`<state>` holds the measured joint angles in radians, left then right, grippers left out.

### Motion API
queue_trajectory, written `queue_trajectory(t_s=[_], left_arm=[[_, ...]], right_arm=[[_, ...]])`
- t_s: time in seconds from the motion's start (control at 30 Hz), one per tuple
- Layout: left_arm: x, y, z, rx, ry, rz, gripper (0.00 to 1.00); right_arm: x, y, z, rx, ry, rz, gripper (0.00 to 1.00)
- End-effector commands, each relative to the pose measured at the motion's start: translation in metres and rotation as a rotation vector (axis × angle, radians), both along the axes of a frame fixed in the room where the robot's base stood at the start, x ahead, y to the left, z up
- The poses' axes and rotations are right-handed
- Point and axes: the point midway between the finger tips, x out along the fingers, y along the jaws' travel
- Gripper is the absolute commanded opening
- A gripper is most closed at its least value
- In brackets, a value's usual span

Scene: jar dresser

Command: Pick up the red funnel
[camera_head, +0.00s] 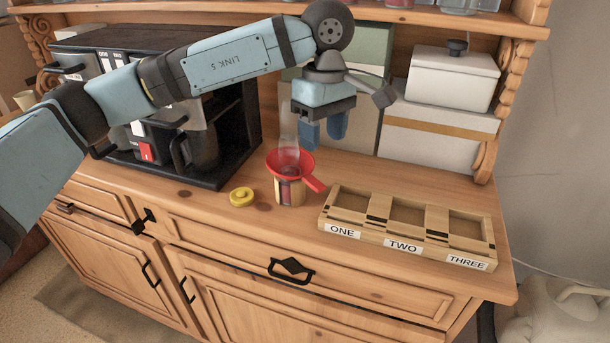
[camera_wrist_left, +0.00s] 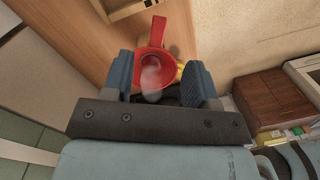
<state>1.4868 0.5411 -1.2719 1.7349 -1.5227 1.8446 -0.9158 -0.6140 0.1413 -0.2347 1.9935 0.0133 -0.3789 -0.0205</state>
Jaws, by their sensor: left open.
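The red funnel (camera_head: 291,162) sits on top of a small wood-coloured jar (camera_head: 291,191) on the dresser top, with its handle pointing to the lower right. A pale translucent shape (camera_head: 289,128) stands above its mouth; I cannot tell what it is. My left gripper (camera_head: 323,130) is open and empty, pointing down above and slightly to the right of the funnel. In the left wrist view the funnel (camera_wrist_left: 157,61) shows between the two fingers, beyond the fingertips, and its handle points up. The jar is mostly hidden there. My right gripper is not in view.
A yellow lid (camera_head: 242,197) lies left of the jar. A wooden tray (camera_head: 402,239) labelled ONE, TWO, THREE stands to the right. A black rack (camera_head: 228,166) is at the left. White boxes (camera_head: 452,77) stand behind, under a shelf (camera_head: 440,20).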

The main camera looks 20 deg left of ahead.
Motion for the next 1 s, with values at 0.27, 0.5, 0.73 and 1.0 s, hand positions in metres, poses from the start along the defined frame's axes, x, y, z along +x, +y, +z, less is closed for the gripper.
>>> queue_trajectory(t_s=[0.27, 0.5, 0.73, 1.0], left_arm=[[0.003, 0.011, -0.020, 0.052, -0.026, -0.001, 0.53], [0.001, 0.012, -0.063, 0.050, -0.026, 0.000, 0.53], [0.000, 0.012, -0.080, 0.049, -0.027, -0.001, 0.53], [0.000, 0.013, -0.111, 0.047, -0.024, -0.001, 0.53]], right_arm=[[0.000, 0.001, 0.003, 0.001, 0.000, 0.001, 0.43], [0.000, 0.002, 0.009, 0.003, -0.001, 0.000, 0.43], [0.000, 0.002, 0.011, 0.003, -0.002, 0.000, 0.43], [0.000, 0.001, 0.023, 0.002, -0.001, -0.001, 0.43]])
